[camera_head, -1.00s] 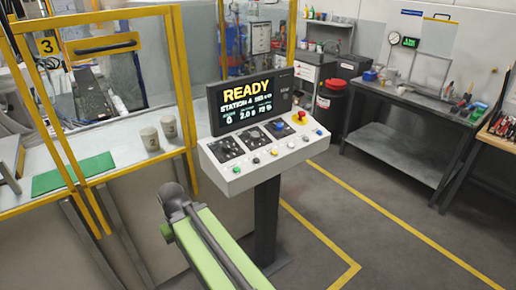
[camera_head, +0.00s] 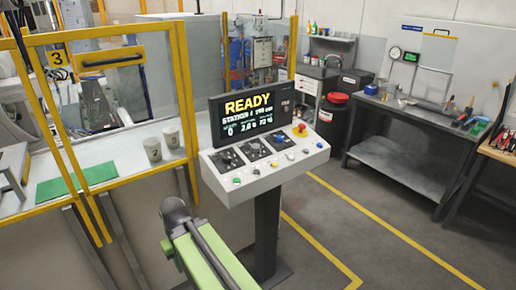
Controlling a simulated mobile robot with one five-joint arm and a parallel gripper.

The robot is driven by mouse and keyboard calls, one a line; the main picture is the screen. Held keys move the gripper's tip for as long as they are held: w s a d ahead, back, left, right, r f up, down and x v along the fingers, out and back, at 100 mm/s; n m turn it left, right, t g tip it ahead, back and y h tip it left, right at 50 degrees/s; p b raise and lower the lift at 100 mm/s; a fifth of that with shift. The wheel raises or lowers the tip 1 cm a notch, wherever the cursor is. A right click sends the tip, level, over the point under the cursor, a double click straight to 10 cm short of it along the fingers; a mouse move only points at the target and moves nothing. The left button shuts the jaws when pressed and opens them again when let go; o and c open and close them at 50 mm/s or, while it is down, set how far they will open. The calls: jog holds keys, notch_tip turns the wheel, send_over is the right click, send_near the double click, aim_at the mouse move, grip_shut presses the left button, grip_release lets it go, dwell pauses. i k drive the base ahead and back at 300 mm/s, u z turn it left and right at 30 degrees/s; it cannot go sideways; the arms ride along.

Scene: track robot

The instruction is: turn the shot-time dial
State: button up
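The control console (camera_head: 285,173) stands ahead of me on a dark post, with a sloped white panel. The screen (camera_head: 253,112) above reads READY, with a value like 2.0 s in the row below. My green arm rises from the bottom edge to a dark joint left of the console post, apart from the panel. My gripper's fingers do not show.
A red emergency button (camera_head: 300,129) and several coloured push buttons share the panel. A yellow-framed guard (camera_head: 112,60) and a counter with two grey cups (camera_head: 152,149) stand to the left. A dark workbench (camera_head: 410,115) stands back right. The floor right of the console is clear.

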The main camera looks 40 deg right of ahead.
aim_at(255, 147)
jog(key=u, duration=0.4)
jog(key=k, duration=1.3)
jog(key=u, duration=0.05)
jog(key=i, duration=0.7)
jog(key=z, duration=0.5)
jog(key=i, duration=1.4)
jog(key=u, duration=0.6)
